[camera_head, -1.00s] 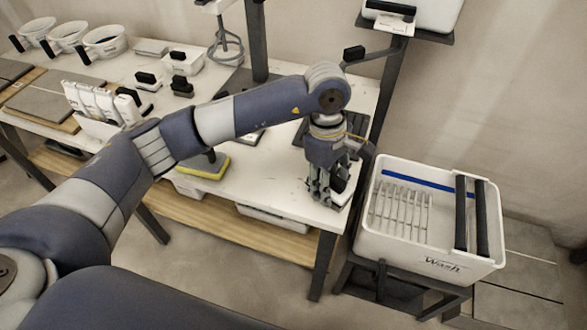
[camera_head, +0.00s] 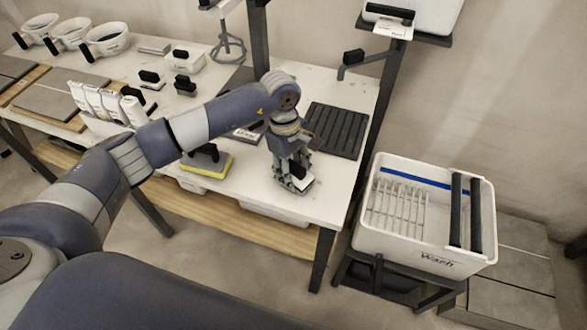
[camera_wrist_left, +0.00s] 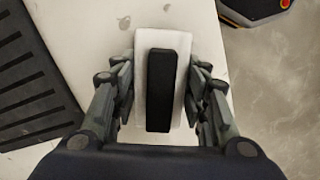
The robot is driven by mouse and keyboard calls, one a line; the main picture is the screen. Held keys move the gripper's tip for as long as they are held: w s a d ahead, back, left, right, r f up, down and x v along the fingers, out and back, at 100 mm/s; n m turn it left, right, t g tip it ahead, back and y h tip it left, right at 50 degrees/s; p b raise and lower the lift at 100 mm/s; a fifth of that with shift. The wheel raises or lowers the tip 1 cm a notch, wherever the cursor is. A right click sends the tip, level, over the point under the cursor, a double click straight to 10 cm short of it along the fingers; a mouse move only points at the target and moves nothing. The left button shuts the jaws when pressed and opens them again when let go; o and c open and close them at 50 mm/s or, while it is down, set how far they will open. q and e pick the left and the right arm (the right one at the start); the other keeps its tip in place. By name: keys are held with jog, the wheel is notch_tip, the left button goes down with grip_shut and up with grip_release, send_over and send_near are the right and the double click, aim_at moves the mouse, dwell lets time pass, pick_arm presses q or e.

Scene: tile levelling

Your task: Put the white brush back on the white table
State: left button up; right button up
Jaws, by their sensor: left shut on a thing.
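The white brush (camera_wrist_left: 143,90), a white block with a black handle strip on top, lies between the fingers of my left gripper (camera_wrist_left: 160,95) in the left wrist view. The fingers are shut on it from both sides. In the head view my left gripper (camera_head: 292,182) is low over the front part of the white table (camera_head: 325,205), with the brush (camera_head: 303,184) partly hidden by the fingers. I cannot tell whether the brush touches the table top. My right gripper does not show.
A black ribbed mat (camera_head: 337,130) lies behind and right of the gripper. A yellow-edged sponge float (camera_head: 207,163) is to its left. The white Wash tub (camera_head: 425,245) with rollers stands right of the table. The table's front right corner is bare.

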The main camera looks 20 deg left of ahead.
pick_arm(q)
jog(key=shift+f, duration=0.15)
jog(key=o, duration=1.2)
jog(key=shift+r, duration=0.3)
jog(key=r, duration=0.3)
jog(key=a+r+b, duration=0.1)
jog(key=r, duration=0.3)
jog(key=r+b, duration=0.1)
jog(key=r, duration=0.2)
jog(key=shift+w+a+r, duration=0.25)
jog(key=shift+w, duration=0.1)
jog(key=shift+r, duration=0.55)
